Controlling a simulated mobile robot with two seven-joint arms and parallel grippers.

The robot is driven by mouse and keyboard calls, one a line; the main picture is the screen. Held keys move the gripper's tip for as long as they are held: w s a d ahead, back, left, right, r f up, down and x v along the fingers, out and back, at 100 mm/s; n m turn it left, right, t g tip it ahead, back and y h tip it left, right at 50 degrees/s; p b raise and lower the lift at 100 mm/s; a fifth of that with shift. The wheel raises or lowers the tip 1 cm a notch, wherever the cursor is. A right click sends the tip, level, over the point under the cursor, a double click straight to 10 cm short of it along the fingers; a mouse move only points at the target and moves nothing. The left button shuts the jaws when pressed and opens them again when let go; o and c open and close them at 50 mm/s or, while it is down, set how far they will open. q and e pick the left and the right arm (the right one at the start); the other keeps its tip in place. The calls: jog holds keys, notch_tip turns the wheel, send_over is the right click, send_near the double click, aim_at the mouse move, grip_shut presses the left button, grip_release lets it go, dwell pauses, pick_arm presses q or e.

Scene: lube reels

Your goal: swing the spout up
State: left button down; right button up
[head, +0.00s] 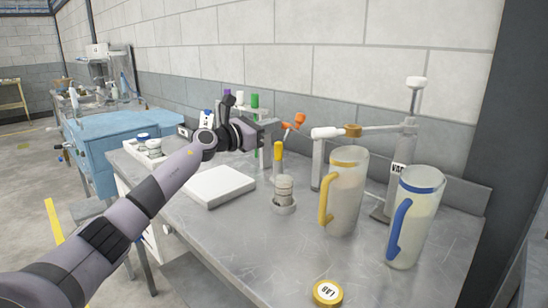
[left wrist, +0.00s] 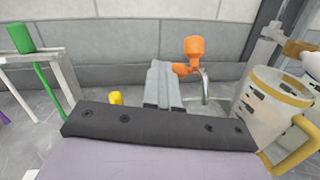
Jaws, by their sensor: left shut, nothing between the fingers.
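An orange-handled fitting (head: 299,118) stands at the back of the steel bench near the wall. In the left wrist view it has an orange knob (left wrist: 194,50) and a thin, curved metal spout (left wrist: 205,88) hanging down on its right. My left gripper (head: 268,129) is shut and empty, just left of the fitting in the head view. In the left wrist view its closed fingers (left wrist: 163,85) lie just left of the orange part; I cannot tell whether they touch it. The base of the fitting is hidden. My right gripper is not in view.
A jug with a yellow handle (head: 345,190) and one with a blue handle (head: 418,215) stand at the right. A yellow-topped dispenser (head: 278,152), a white pad (head: 218,186) and a LAB lid (head: 327,292) are on the bench (head: 265,250). The bench's front middle is clear.

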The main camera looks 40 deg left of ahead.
pick_arm(q)
jog(key=w+r+p, duration=0.3)
jog(key=w+r, duration=0.2)
jog(key=r, duration=0.1)
jog(key=shift+w+d+r, duration=0.2)
jog(key=shift+w+r, duration=0.05)
jog(key=shift+w, duration=0.15)
jog(key=shift+f, duration=0.15)
dwell(0.9)
jog(key=s+a+f+b, duration=0.1)
jog(key=s+f+b, duration=0.1)
jog(key=s, duration=0.4)
jog(key=s+a+f+b, duration=0.2)
jog(key=s+b, duration=0.2)
jog(key=s, duration=0.1)
jog(key=shift+s+f, duration=0.35)
jog(key=shift+f, duration=0.05)
